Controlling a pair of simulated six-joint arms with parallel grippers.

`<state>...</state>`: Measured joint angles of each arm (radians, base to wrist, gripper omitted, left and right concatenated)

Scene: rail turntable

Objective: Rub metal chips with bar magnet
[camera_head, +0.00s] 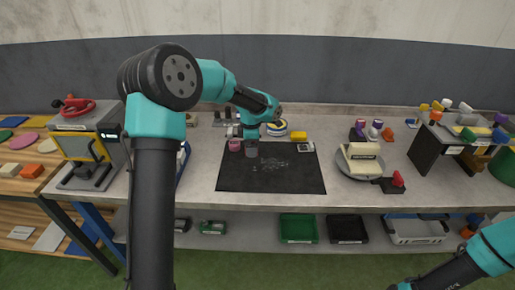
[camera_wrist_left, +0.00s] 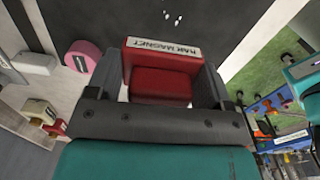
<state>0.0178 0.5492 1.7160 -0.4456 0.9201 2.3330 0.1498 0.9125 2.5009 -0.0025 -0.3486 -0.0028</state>
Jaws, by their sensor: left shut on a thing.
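My left gripper (camera_head: 251,151) is low over the black mat (camera_head: 300,181), near its far left part. In the left wrist view the gripper (camera_wrist_left: 160,85) is shut on a red bar magnet (camera_wrist_left: 147,60) with a white label. The fingers stand on either side of it. Pale metal chips (camera_head: 277,164) lie scattered on the mat just right of the gripper. A few specks of them (camera_wrist_left: 178,19) show in the left wrist view. I cannot tell whether the magnet touches the mat. My right gripper is out of view; part of that arm shows at lower right.
A pink round thing (camera_head: 235,145) is close left of the gripper. A striped roll (camera_head: 277,128) and a yellow block (camera_head: 299,136) stand behind the mat. A round turntable (camera_head: 345,171) with cream parts is at the right. The mat's front is clear.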

